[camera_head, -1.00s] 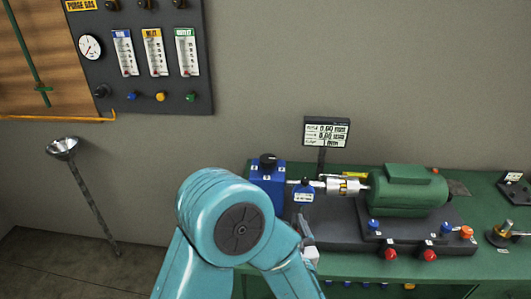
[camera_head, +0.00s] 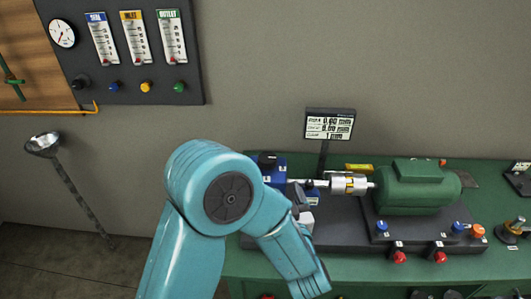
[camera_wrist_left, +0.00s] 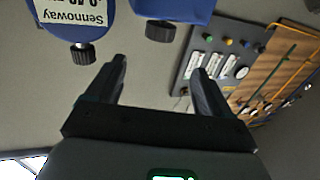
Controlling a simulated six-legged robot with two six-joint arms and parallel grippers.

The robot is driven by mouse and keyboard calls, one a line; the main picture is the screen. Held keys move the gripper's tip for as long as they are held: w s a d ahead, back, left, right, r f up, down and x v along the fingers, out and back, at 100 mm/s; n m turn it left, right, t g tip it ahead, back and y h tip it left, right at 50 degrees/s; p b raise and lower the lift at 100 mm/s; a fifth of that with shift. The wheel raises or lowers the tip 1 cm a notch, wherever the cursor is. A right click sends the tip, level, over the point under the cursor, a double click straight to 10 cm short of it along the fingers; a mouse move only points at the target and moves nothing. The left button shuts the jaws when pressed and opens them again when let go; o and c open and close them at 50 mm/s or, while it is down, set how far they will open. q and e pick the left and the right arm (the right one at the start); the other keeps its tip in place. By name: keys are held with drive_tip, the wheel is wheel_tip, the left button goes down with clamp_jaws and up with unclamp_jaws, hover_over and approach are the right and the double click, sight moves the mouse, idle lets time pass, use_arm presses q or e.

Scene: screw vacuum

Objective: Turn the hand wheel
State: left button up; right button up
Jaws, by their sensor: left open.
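I cannot make out a hand wheel for certain in either view. On the green bench, a silver shaft coupling (camera_head: 349,184) links a green motor (camera_head: 417,188) to blue gauge units (camera_head: 272,172) at its left. My left gripper (camera_head: 299,196) is beside the gauge units, partly hidden by my teal arm. In the left wrist view, my left gripper (camera_wrist_left: 155,85) is open and empty, with bare wall between its fingers. Two blue gauge bodies (camera_wrist_left: 183,10) with black knobs (camera_wrist_left: 82,53) show upside down beyond the fingertips. My right gripper is out of view.
A small display (camera_head: 330,124) stands behind the coupling. The wall above the bench is clear.

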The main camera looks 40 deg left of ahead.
sight(267, 157)
use_arm(q)
drive_tip(key=p+x, duration=0.3)
drive_tip(key=x, duration=1)
drive_tip(key=shift+w+a, duration=0.15)
drive_tip(key=shift+w, duration=0.15)
drive_tip(key=shift+w+a+p, duration=0.1)
drive_tip(key=shift+a+p, duration=0.1)
drive_tip(key=shift+p, duration=0.1)
